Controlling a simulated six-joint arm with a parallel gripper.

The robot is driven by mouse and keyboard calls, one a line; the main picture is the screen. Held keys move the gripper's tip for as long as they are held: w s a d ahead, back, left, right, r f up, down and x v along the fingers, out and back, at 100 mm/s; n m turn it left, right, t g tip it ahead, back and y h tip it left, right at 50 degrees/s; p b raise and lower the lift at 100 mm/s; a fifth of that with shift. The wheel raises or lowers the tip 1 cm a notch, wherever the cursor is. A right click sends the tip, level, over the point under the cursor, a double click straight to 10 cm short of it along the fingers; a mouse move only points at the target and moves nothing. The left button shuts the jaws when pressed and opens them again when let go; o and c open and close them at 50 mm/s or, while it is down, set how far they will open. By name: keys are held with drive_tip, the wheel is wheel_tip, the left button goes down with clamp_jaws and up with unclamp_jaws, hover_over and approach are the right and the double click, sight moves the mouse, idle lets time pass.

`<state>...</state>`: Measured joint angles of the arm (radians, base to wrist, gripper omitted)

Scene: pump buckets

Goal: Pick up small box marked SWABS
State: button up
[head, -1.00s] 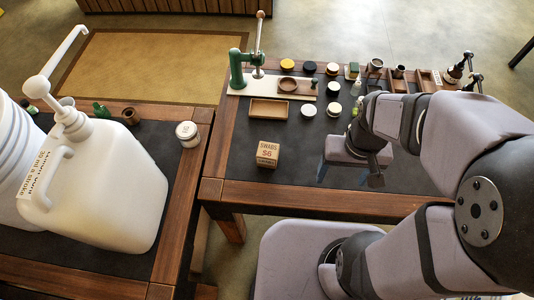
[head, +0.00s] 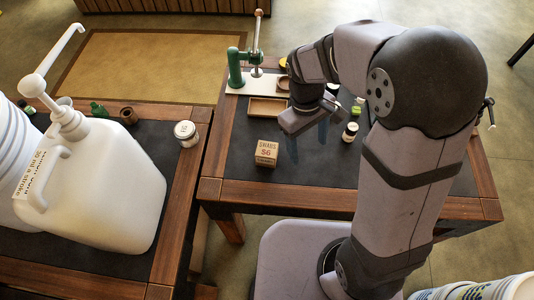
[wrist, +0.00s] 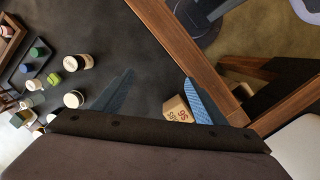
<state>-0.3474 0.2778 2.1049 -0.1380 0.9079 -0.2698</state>
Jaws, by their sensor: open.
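The small tan box marked SWABS (head: 267,153) stands upright on the dark mat of the right-hand table, left of my gripper. My gripper (head: 309,142) is open and empty, with its blue fingers pointing down over the mat. In the wrist view the box (wrist: 177,110) shows between the fingers of my gripper (wrist: 159,77), close beside the right finger, which partly covers it. The fingers look apart from the box. I cannot tell their exact height over the mat.
A shallow wooden tray (head: 267,108) and a green press (head: 237,68) stand behind the box. A dark bottle with a white cap (head: 350,132) stands right of my gripper. A big white pump jug (head: 100,190) stands on the left table. The mat in front of the box is clear.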

sight(263, 149)
drive_tip(key=w+a+f+n+h, duration=0.1)
drive_tip(key=a+f+n, duration=0.1)
drive_tip(key=a+n, duration=0.1)
drive_tip(key=w+a+f+n+h, duration=0.1)
drive_tip(key=a+f+n, duration=0.1)
drive_tip(key=a, duration=0.4)
drive_tip(key=w+a+f+n+h, duration=0.1)
drive_tip(key=a+f+n, duration=0.1)
drive_tip(key=a, duration=0.3)
drive_tip(key=shift+w+f+n+t+b, duration=0.1)
drive_tip(key=shift+w+n+t+b, duration=0.15)
drive_tip(key=shift+n, duration=0.55)
drive_tip(key=shift+p+x, duration=1.2)
drive_tip(key=shift+x, duration=2.5)
drive_tip(key=shift+w, duration=0.2)
drive_tip(key=c, duration=1.1)
